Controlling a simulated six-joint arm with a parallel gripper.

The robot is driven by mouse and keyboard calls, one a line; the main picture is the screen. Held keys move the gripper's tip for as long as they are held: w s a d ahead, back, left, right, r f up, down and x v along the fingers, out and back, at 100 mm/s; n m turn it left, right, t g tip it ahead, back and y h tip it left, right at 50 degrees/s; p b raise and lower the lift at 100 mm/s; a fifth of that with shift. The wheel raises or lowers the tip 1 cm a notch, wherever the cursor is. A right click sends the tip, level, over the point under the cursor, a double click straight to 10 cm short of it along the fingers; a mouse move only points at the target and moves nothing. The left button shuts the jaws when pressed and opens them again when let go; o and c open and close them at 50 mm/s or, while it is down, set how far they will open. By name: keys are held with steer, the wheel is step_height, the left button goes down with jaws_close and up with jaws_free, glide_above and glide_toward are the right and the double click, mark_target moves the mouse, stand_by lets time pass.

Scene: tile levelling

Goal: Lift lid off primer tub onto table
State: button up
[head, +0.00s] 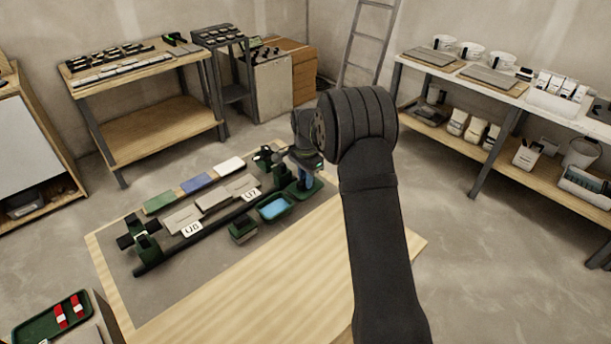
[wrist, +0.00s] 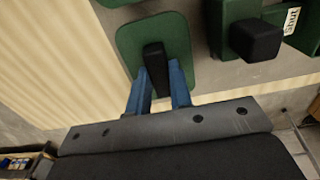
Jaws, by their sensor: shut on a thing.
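My gripper (head: 306,180) is at the far right end of the grey mat. In the wrist view its two blue fingers (wrist: 158,82) are shut on the upright black handle (wrist: 153,58) of a flat green lid with rounded corners (wrist: 178,36). The lid (head: 302,193) shows green beneath the fingers in the head view. I cannot tell whether it touches the surface below. Just left of it stands an open green tub with light blue inside (head: 273,207), which appears to be the primer tub.
A green block with a black knob and a "Shut" label (wrist: 291,20) is close to the lid. A dark rail (head: 205,228) and several tiles lie on the mat. The bare wooden table (head: 235,285) is clear in front. A shelf (head: 530,105) stands at the right.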

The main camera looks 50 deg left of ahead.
steer(key=shift+f, duration=1.5)
stand_by(0.4)
steer(key=o, duration=0.9)
steer(key=shift+o, duration=0.3)
steer(key=shift+o, duration=1.1)
steer(key=shift+r, duration=4.05)
steer(key=shift+f, duration=0.1)
